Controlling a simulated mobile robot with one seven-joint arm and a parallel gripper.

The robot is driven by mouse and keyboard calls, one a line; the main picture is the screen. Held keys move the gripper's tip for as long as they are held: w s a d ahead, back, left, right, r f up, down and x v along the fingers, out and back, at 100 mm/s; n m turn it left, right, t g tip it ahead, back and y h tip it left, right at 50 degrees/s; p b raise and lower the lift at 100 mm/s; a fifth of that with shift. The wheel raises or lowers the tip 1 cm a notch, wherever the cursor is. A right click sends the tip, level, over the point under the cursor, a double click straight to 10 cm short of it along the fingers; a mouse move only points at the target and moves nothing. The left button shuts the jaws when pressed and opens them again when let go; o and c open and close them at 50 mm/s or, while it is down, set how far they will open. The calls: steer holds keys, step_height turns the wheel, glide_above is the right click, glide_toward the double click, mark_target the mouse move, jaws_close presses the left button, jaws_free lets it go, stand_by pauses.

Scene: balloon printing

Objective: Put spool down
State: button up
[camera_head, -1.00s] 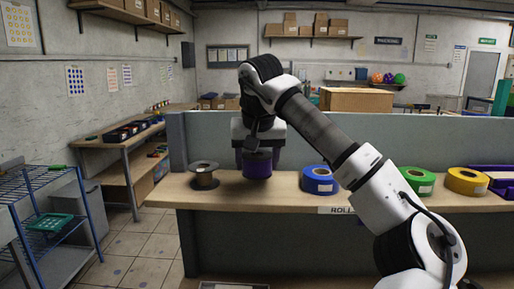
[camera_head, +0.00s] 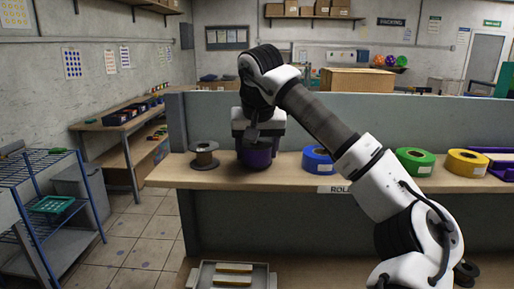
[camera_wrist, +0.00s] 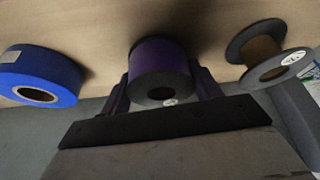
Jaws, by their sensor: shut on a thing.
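A purple spool (camera_head: 256,158) is at the wooden counter (camera_head: 286,176), under my gripper (camera_head: 257,146). In the wrist view the purple spool (camera_wrist: 160,68) sits between the two dark fingers of my gripper (camera_wrist: 160,88), one on each side, and they are shut on it. The spool is close to the counter surface; I cannot tell whether its underside touches it. My gripper's body hides its upper part in the head view.
A near-empty dark spool (camera_head: 204,156) stands to the left. Blue (camera_head: 318,160), green (camera_head: 414,161) and yellow (camera_head: 466,162) rolls lie to the right. A grey partition (camera_head: 350,118) rises behind. Bare counter shows between the purple spool and its neighbours.

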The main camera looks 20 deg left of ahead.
steer(key=shift+f, duration=0.4)
steer(key=o, duration=1.1)
